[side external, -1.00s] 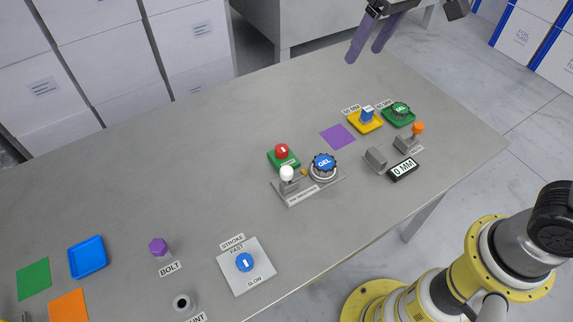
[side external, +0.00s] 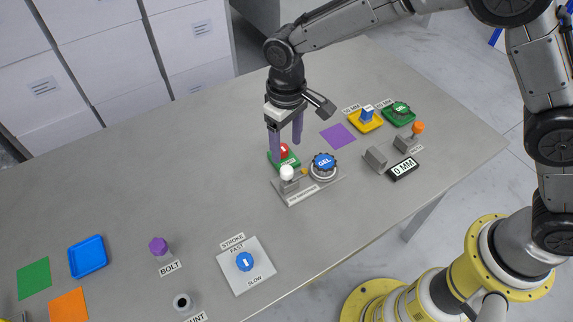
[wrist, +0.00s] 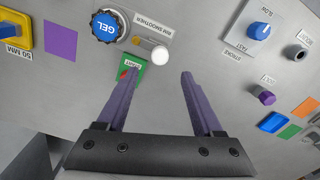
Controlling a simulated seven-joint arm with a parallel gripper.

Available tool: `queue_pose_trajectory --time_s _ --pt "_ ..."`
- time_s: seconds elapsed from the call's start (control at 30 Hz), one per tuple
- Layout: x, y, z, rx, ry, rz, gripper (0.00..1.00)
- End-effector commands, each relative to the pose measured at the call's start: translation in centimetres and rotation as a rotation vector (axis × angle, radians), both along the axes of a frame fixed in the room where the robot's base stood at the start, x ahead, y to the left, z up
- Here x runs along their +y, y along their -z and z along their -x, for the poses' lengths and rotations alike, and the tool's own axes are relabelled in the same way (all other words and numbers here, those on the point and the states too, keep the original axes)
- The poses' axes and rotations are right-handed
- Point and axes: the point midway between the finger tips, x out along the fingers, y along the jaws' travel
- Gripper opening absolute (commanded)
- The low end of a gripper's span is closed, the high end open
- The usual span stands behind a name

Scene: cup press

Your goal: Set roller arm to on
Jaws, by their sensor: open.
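No legible label reads roller arm, so I cannot tell for certain which part it is. A white-balled lever (side external: 287,173) stands on the grey plate (side external: 318,188) labelled RIM SMOOTHER, beside a blue GEL cap (side external: 324,161). In the wrist view the white ball (wrist: 160,54) shows just beyond the fingertips, near the GEL cap (wrist: 104,26). My gripper (side external: 286,151) is open and empty, pointing down just behind the lever, over the green base (side external: 291,163) with a red knob (side external: 284,149). In the wrist view my gripper (wrist: 161,72) partly hides that red knob.
A grey block (side external: 376,157), a 0 MM display (side external: 403,169) and an orange-knobbed lever (side external: 417,128) stand to the right. Yellow (side external: 378,123) and green (side external: 410,118) trays lie behind them. A STROKE dial (side external: 245,262) and purple bolt (side external: 158,246) are front left. The table's left middle is clear.

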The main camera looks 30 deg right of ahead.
Motion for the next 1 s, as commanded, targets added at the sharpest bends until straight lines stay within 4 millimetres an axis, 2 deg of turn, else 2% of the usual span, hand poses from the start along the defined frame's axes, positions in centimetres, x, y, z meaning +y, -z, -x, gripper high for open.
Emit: queue_pose_trajectory --time_s 0.03,0.2,0.4,0.6,0.87,1.0 --pt "-0.1 1.2 0.1 0.005 0.0 0.003 0.68" --pt "-0.1 4.4 0.1 0.004 0.0 0.003 0.68" --pt "0.0 7.1 0.0 0.002 0.0 0.001 0.68" --pt "0.0 8.2 0.0 0.0 0.0 0.0 0.68" --pt "0.0 8.2 0.0 0.0 0.0 0.0 0.68" --pt "0.0 8.2 0.0 -0.001 0.0 0.0 0.45"
